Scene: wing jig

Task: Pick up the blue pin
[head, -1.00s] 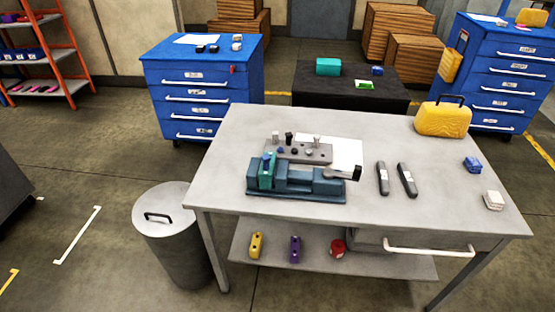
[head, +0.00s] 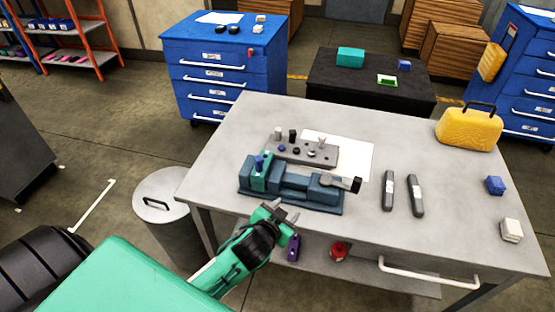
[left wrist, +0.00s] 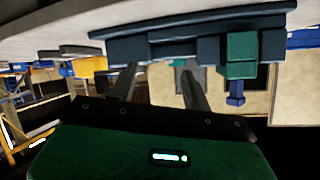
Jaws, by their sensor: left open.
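The blue pin (head: 260,163) stands upright in the teal block (head: 262,178) at the left end of the blue-grey vise (head: 312,190). In the left wrist view the scene is upside down, and the blue pin (left wrist: 236,92) points down from the teal block (left wrist: 241,52). My left gripper (head: 284,213) is open and empty in front of the vise, near the table's front edge. Its two fingers also show in the left wrist view (left wrist: 158,85), to the left of the pin and apart from it. My right gripper is out of view.
A grey plate (head: 325,158) with several small pegs and a white sheet (head: 355,155) lie behind the vise. Two dark grey tools (head: 389,190) lie to its right. A yellow case (head: 468,130) stands farther right. The table's (head: 335,232) front strip is clear.

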